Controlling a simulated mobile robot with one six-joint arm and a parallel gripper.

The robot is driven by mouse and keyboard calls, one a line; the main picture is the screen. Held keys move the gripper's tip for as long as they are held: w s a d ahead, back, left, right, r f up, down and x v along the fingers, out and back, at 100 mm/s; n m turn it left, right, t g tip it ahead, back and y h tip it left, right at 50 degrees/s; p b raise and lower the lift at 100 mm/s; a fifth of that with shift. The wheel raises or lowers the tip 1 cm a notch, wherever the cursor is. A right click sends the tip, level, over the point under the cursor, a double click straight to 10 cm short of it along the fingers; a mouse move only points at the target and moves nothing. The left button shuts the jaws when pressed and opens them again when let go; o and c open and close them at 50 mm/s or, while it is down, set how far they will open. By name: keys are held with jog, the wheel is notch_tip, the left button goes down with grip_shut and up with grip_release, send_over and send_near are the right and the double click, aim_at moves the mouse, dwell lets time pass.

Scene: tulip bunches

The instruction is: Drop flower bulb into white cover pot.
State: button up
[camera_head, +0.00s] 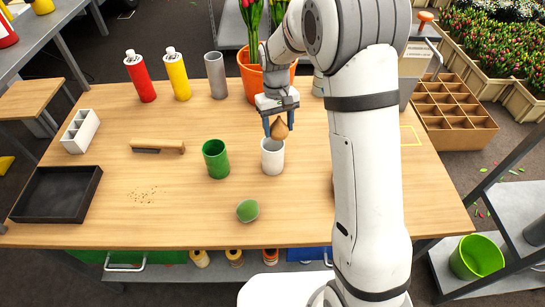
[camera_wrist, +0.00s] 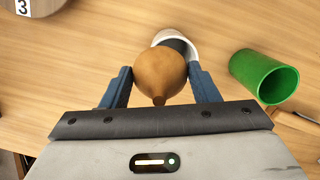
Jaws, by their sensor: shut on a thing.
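The brown flower bulb (camera_head: 279,128) is held between the blue fingers of my gripper (camera_head: 279,124), just above the white cover pot. It also shows large in the wrist view (camera_wrist: 160,74), with a finger on each side. The white cover pot (camera_head: 272,157) stands upright on the table, with the bulb over its rim. In the wrist view the white pot (camera_wrist: 187,41) is partly hidden behind the bulb, and its dark inside shows a little.
A green pot (camera_head: 216,160) stands just left of the white pot. A green round thing (camera_head: 248,210) lies in front. A brush (camera_head: 158,146), a black tray (camera_head: 57,194) and an orange pot (camera_head: 254,82) of tulips are also on the table (camera_head: 180,215).

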jog(key=o, duration=1.1)
jog(key=r, duration=0.5)
jog(key=w+r, duration=0.1)
jog(key=r, duration=0.1)
jog(key=shift+a+r+b, duration=0.25)
jog(key=shift+r+b, duration=0.05)
jog(key=shift+b, duration=0.1)
jog(key=shift+r, duration=0.1)
jog(key=shift+s+d+r, duration=0.1)
jog(key=shift+d+r, duration=0.05)
jog(key=s+d+r+m+t, duration=0.1)
jog(key=s+d+r, duration=0.25)
jog(key=s, duration=0.35)
jog(key=s+d+r+m+t, duration=0.1)
jog(key=s+d+r, duration=0.25)
jog(key=s, duration=0.25)
jog(key=s+d+f+m+t, duration=0.1)
jog(key=s+d, duration=0.1)
jog(key=s, duration=0.4)
jog(key=s+d+f+m+t, duration=0.1)
jog(key=s+d, duration=0.1)
jog(key=s, duration=0.5)
jog(key=shift+d+t+y, duration=0.25)
jog(key=shift+t+y, duration=0.05)
